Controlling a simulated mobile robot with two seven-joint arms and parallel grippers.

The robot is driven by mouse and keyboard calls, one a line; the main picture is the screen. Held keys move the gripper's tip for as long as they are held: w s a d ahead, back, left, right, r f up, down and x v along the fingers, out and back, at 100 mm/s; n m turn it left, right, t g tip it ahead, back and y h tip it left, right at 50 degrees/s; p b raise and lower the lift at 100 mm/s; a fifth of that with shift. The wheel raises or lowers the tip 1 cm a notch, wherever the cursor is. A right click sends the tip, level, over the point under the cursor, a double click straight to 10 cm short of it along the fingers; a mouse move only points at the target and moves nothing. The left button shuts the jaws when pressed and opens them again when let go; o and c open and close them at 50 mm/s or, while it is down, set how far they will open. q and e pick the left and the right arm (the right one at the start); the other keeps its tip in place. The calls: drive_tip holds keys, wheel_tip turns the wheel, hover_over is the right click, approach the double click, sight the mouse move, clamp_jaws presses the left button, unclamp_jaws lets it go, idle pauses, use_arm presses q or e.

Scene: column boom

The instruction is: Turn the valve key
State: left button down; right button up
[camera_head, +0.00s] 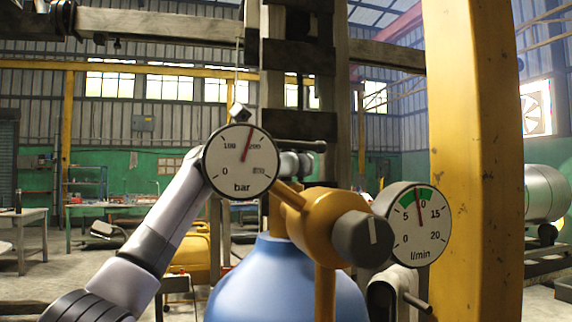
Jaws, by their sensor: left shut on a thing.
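A dark bar, which looks like the valve key (302,146), lies roughly level above the blue cylinder (285,285), behind the bar gauge (241,161). My left arm rises from the lower left and passes behind that gauge. My left gripper (296,163) shows only partly, just below the dark bar, and is shut on it; its fingertips are mostly hidden. The brass regulator (320,225) carries a dark grey knob (362,239). The bar gauge's needle points up, slightly right, near 200. The flow gauge (414,222) has its needle near 10, in the green band.
A thick yellow post (470,160) stands close on the right. A dark column (298,60) rises behind the cylinder. A pale grey part with a dark rod (417,302) sits below the flow gauge; I cannot tell what it is. Workbenches (110,207) stand farther back left.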

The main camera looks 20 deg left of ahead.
use_arm(q)
drive_tip(key=shift+m+g+y, duration=0.5)
drive_tip(key=shift+g, duration=0.3)
drive_tip(key=c, duration=1.2)
unclamp_jaws()
drive_tip(key=shift+c, duration=0.2)
drive_tip(key=shift+f+n+t+h, duration=0.1)
drive_tip(key=shift+n+t+h, duration=0.4)
drive_tip(key=shift+t, duration=0.3)
